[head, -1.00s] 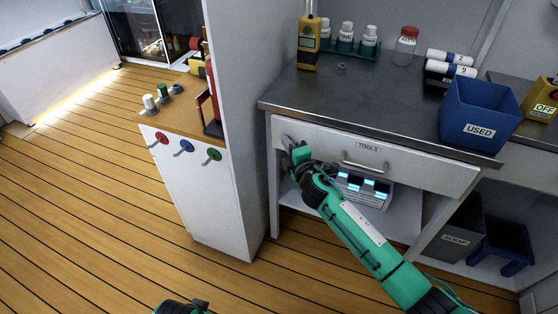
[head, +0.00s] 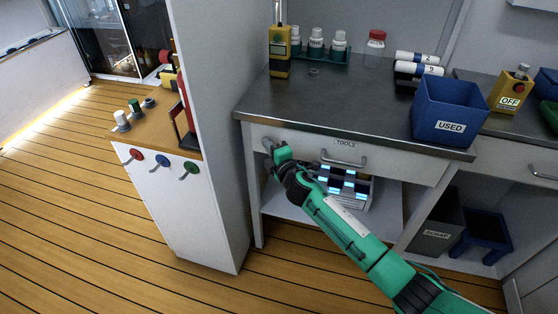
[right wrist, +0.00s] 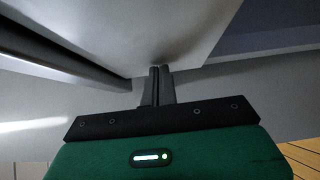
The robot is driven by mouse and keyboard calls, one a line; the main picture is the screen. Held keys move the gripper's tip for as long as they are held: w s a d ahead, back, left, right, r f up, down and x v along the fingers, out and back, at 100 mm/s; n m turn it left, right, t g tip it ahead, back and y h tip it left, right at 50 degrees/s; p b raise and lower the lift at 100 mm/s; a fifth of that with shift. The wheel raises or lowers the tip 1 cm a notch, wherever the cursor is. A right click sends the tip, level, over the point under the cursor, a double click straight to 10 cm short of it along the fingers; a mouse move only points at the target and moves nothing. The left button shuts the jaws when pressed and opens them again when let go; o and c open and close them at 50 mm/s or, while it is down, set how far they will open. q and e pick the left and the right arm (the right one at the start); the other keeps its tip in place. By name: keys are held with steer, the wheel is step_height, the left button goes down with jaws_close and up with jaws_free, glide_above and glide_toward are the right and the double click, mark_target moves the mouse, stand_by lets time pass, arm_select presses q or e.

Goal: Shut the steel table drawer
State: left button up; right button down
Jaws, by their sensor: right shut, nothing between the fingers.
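The white drawer front (head: 404,167) labelled TOOLS, with a bar handle (head: 344,161), sits under the edge of the steel table (head: 365,117). It looks close to flush with the frame; I cannot tell whether a small gap is left. My right gripper (head: 268,146) is shut and empty, at the left end of the drawer front, away from the handle. In the right wrist view, the shut fingers (right wrist: 157,84) point at a pale panel; their tips are at or very near its edge. Contact is not clear. My left gripper is not in view.
On the table stand a yellow device (head: 279,50), several white bottles in a rack, a red-capped jar (head: 375,48) and a blue USED bin (head: 449,108). A box with lit panels (head: 345,186) sits on the shelf below. A white cabinet (head: 183,205) stands to the left.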

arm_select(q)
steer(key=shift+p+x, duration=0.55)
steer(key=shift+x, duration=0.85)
arm_select(e)
steer(key=v, duration=1.3)
steer(key=shift+s, duration=0.3)
